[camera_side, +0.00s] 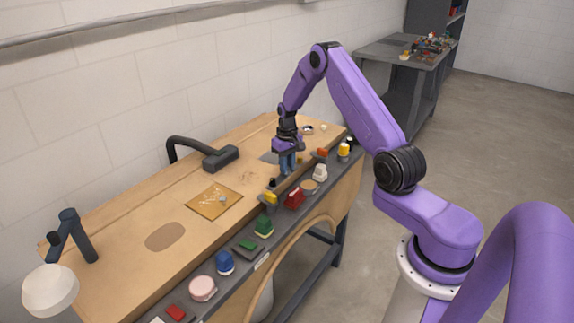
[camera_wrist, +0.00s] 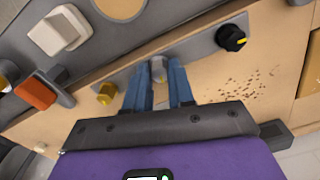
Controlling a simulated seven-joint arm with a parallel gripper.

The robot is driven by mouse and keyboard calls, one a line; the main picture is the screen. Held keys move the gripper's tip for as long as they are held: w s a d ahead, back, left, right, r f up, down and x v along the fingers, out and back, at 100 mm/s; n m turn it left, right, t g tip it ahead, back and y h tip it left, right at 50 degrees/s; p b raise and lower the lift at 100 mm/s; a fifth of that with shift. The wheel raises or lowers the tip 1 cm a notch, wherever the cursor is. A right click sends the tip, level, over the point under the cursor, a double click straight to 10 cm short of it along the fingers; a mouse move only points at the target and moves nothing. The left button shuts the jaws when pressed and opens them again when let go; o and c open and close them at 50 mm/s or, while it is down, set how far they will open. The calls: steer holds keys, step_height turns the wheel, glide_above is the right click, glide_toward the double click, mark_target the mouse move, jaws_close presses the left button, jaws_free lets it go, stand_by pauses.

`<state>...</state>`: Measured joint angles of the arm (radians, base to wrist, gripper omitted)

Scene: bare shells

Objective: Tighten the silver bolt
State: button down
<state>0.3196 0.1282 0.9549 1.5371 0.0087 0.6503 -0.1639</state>
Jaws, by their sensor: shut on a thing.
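The silver bolt (camera_wrist: 158,69) stands between the two blue fingers of my gripper (camera_wrist: 159,78) in the wrist view, on a grey metal plate (camera_wrist: 203,46). The fingers are shut on it, one on each side. In the side view my gripper (camera_side: 287,172) points down at the bench near its front strip. The bolt is hidden there behind the fingers, and I cannot tell how far it is turned.
A black knob with a yellow mark (camera_wrist: 231,38) sits on the same plate, close to the bolt. A yellow knob (camera_wrist: 107,93) is on the other side. Several coloured controls line the bench's front edge.

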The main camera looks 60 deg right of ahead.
steer(key=shift+m, duration=2.2)
steer(key=c, duration=1)
jaws_free()
steer(key=shift+o, duration=0.2)
steer(key=shift+r, duration=0.1)
step_height(320, 180, up, 17)
steer(key=shift+r, duration=0.2)
